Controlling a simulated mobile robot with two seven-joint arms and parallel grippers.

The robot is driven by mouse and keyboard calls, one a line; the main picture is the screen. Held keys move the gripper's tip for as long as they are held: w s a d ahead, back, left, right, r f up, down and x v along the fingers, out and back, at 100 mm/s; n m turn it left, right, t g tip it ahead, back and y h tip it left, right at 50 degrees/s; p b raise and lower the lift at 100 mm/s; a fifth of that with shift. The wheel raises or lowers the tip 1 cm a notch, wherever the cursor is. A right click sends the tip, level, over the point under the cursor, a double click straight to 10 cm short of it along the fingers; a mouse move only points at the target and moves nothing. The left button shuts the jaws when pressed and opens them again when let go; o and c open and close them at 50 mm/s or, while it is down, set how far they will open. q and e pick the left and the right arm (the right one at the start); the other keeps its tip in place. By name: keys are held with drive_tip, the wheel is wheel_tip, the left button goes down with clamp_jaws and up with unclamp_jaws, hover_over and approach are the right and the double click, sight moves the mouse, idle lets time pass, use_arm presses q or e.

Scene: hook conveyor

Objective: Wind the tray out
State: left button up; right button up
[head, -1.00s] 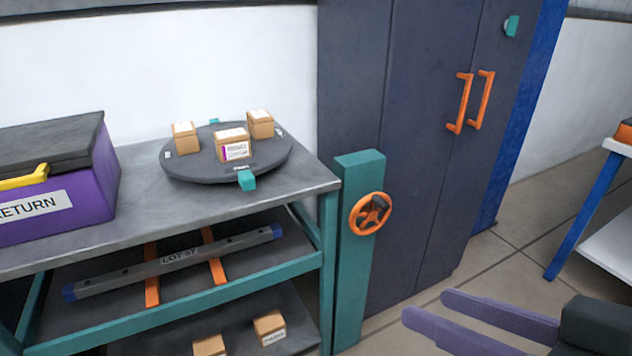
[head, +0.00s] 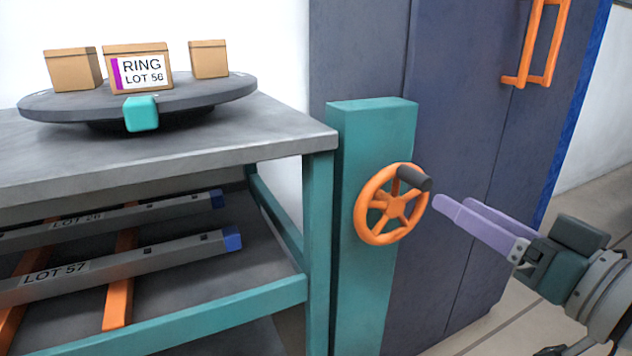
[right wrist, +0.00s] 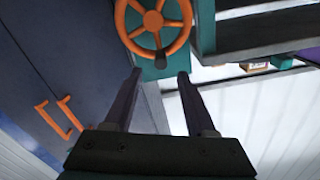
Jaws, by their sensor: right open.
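An orange handwheel (head: 366,225) with a dark knob (head: 413,179) on its rim is mounted on a teal post (head: 365,290) at the bench's right end. My right gripper (head: 452,204) is open and empty, its purple fingers just right of the wheel and apart from it. In the right wrist view the wheel (right wrist: 130,38) and its knob (right wrist: 160,60) show just beyond the fingertips (right wrist: 160,75), the knob between their lines. I cannot pick out which part is the tray. My left gripper is not in view.
A dark turntable (head: 190,100) with several small boxes, one labelled RING LOT 56 (head: 140,72), stands on the grey bench top (head: 230,140). Labelled bars (head: 120,268) lie on the shelf below. A dark cabinet (head: 460,110) with orange handles (head: 540,45) stands behind the wheel.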

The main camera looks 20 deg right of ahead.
sight(427, 187)
drive_tip(key=w, duration=0.2)
drive_tip(key=w+b, duration=0.1)
drive_tip(key=w, duration=0.5)
drive_tip(key=shift+w+a, duration=0.15)
drive_tip(key=shift+a, duration=0.25)
drive_tip(key=shift+c, duration=0.3)
clamp_jaws()
idle(0.6)
